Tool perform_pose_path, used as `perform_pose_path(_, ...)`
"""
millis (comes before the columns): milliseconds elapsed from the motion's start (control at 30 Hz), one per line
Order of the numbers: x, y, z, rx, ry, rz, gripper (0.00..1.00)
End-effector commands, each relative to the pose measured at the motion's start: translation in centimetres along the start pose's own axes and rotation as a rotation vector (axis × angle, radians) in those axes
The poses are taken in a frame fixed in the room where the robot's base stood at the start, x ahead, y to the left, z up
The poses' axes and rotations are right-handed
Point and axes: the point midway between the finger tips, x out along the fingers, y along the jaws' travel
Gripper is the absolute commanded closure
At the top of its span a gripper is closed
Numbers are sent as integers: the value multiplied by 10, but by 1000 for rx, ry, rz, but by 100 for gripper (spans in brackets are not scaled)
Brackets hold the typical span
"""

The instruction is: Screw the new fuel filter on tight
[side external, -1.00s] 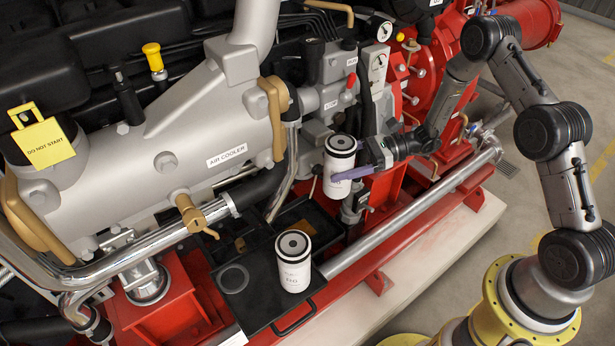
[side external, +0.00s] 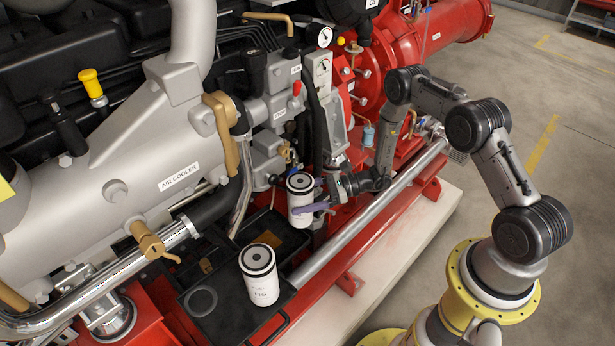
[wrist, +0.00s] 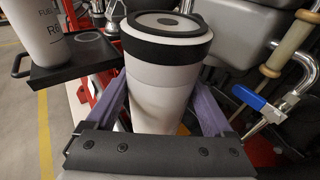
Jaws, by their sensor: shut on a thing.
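A white filter canister with a black top rim (side external: 301,197) is held upright between the purple fingers of my gripper (side external: 308,207). It also fills the middle of the wrist view (wrist: 163,80), a finger on each side. No label is readable on it. I cannot tell which filter is the new one.
The black tray (side external: 222,322) has an empty round recess (side external: 201,301) left of the standing filter. The grey engine block (side external: 268,155) is close behind the held filter. A blue-handled valve (wrist: 250,97) is right of it in the wrist view. A silver pipe (side external: 375,220) runs alongside.

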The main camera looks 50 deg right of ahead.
Motion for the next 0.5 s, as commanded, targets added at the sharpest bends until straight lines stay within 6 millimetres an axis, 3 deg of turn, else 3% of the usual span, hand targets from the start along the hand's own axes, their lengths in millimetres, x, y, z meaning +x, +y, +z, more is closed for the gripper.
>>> perform_pose_path(33, 8, 5, -20, 4, -1, -1, 100)
perform_pose_path(200, 26, 17, -68, 3, 3, -17, 100)
perform_pose_path(333, 33, 25, -90, 2, 6, -25, 100)
perform_pose_path(500, 37, 28, -100, -1, 7, -30, 100)
